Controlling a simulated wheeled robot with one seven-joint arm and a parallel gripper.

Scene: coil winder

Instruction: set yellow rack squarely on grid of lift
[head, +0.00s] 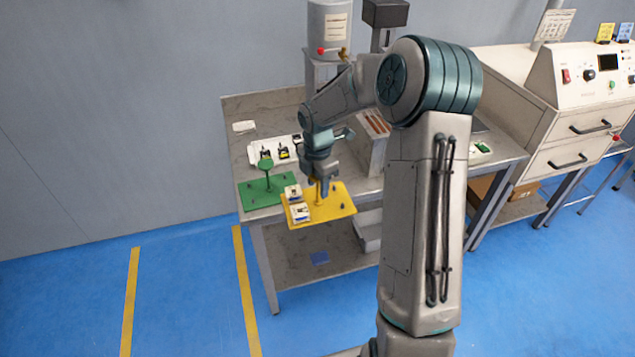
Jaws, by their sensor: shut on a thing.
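The yellow rack (335,204) is a flat plate with a central post and several small pegs. White blocks (298,212) sit on its left part. My gripper (325,191) points down over the plate's middle and is shut on the rack at its post; the jaws are small in this view and the exact contact is hard to see. The rack is over the front edge of the grey table, seemingly held above it. I cannot pick out the lift or its grid; my arm hides part of the table.
A green rack (256,196) with its own post stands on the table, close left of the yellow one. Behind it is a white tray (255,150) with small dark parts. A grey cylinder (331,22) stands behind. A white control cabinet (570,85) is at right.

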